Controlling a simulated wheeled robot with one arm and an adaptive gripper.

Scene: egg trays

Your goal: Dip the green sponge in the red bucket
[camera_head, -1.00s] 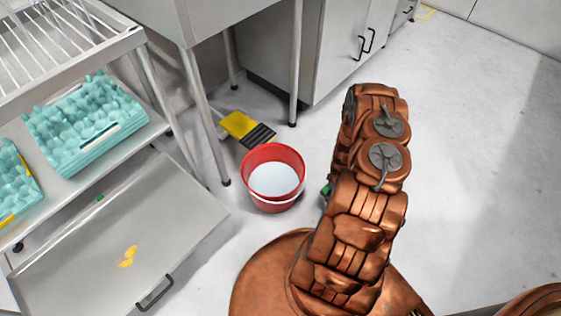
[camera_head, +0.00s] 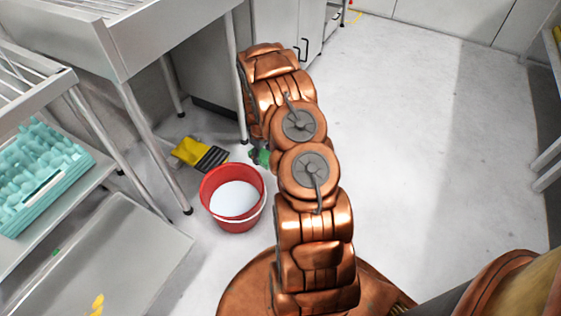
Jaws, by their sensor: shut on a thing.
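The red bucket (camera_head: 219,215) stands upright on the floor, left of my copper arm, with pale liquid inside. A green patch, the green sponge (camera_head: 264,158), shows at the left edge of my arm, just above and right of the bucket's rim in the picture. My gripper (camera_head: 255,155) is mostly hidden behind the arm links; it is shut on the sponge. The sponge appears outside the bucket's opening. Its height over the floor is hard to tell, and most of it is hidden.
A yellow and black brush-like tool (camera_head: 197,153) lies on the floor behind the bucket. A metal table (camera_head: 165,50) with legs and a rack with teal egg trays (camera_head: 40,175) stand at left. A metal panel with yellow spill (camera_head: 130,245) is below. The right floor is open.

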